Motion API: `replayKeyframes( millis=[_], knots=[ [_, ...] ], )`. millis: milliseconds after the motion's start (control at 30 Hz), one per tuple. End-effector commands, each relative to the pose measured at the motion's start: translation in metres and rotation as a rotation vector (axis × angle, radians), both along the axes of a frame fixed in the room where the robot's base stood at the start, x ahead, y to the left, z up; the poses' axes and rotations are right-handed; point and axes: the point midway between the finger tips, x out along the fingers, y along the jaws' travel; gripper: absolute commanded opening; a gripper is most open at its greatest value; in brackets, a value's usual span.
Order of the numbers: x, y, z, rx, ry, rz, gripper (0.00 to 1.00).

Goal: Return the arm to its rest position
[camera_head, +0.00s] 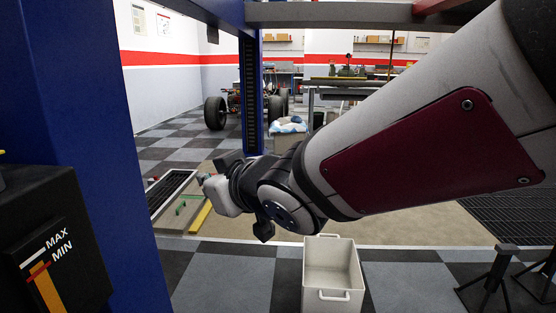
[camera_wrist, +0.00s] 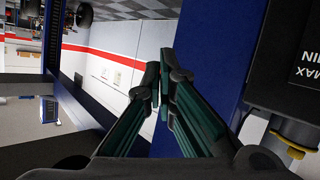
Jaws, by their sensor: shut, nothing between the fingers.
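My arm (camera_head: 420,130) reaches from the upper right of the head view down to the left, in front of the floor. Its wrist end (camera_head: 285,200) hangs in mid-air near the middle, pointing left toward the blue post. My gripper (camera_wrist: 161,82) shows in the wrist view as two dark fingers with green inner sides. Their tips come close together with nothing between them, so it is shut and empty. The fingertips are hard to make out in the head view.
A blue post (camera_head: 85,90) stands close at left, with a black MAX/MIN box (camera_head: 55,240) beside it. A white bin (camera_head: 333,275) is on the floor below my wrist. Black stands (camera_head: 492,275) are at lower right. Checkered floor (camera_head: 230,275) left of the bin is clear.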

Motion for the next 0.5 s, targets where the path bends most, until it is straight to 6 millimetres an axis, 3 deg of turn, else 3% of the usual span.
replayKeyframes(
  millis=[33, 133, 267, 400, 500],
  knots=[
    [0.002, -0.033, -0.005, -0.053, 0.031, -0.09, 0.0],
    [-0.003, -0.101, -0.021, -0.149, 0.132, -0.268, 0.0],
    [-0.034, -0.181, -0.041, -0.24, 0.296, -0.475, 0.0],
    [-0.092, -0.251, -0.063, -0.293, 0.511, -0.658, 0.0],
    [-0.143, -0.284, -0.077, -0.306, 0.676, -0.748, 0.0]
  ],
)
